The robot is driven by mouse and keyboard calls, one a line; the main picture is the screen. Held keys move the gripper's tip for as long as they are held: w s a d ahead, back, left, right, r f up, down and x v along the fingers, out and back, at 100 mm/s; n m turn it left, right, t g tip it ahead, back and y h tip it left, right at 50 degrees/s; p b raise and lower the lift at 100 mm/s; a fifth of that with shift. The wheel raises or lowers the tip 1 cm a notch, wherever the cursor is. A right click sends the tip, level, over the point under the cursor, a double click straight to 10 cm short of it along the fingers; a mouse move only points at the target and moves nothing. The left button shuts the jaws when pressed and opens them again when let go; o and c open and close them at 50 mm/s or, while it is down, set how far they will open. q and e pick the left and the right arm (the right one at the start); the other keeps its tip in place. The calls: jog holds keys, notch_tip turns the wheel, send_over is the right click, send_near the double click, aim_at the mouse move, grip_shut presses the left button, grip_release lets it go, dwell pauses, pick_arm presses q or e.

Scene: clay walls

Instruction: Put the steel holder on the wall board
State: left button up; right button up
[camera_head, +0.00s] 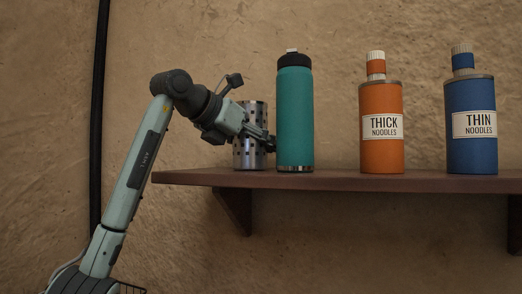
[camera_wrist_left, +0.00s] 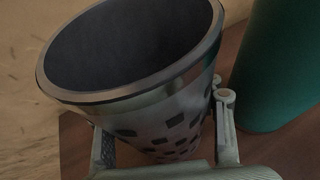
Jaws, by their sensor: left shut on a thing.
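The steel holder (camera_head: 250,152) is a shiny perforated cylinder with an open top. It stands upright at the left end of the brown wall board (camera_head: 330,181); whether its base touches the board is hard to tell. My left gripper (camera_head: 262,140) is shut on the holder from the front. In the left wrist view the holder (camera_wrist_left: 165,112) fills the middle, its dark open mouth facing up, with one finger on each side (camera_wrist_left: 165,145). The board (camera_wrist_left: 285,150) shows below it. My right gripper is in neither view.
A teal bottle (camera_head: 295,120) with a black cap stands just right of the holder, very close to my left finger. An orange THICK NOODLES bottle (camera_head: 381,145) and a blue THIN NOODLES bottle (camera_head: 471,145) stand farther right. A black vertical pipe (camera_head: 98,110) runs along the clay wall at left.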

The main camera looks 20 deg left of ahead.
pick_arm(q)
jog(key=shift+s, duration=0.1)
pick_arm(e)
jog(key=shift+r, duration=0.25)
pick_arm(q)
jog(key=shift+f, duration=0.15)
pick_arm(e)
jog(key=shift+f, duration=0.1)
pick_arm(q)
jog(key=o, duration=1.5)
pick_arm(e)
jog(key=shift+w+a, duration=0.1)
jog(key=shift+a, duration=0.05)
pick_arm(q)
jog(key=shift+s+a+r, duration=0.1)
jog(key=shift+s+r, duration=0.05)
jog(key=shift+r, duration=0.05)
jog(key=v, duration=1)
jog(key=shift+s+a+r, duration=0.1)
jog(key=shift+s+a, duration=0.1)
jog(key=shift+s, duration=0.1)
jog(key=shift+s+a+r, duration=0.1)
jog(key=shift+s+a, duration=0.05)
jog(key=shift+s, duration=0.25)
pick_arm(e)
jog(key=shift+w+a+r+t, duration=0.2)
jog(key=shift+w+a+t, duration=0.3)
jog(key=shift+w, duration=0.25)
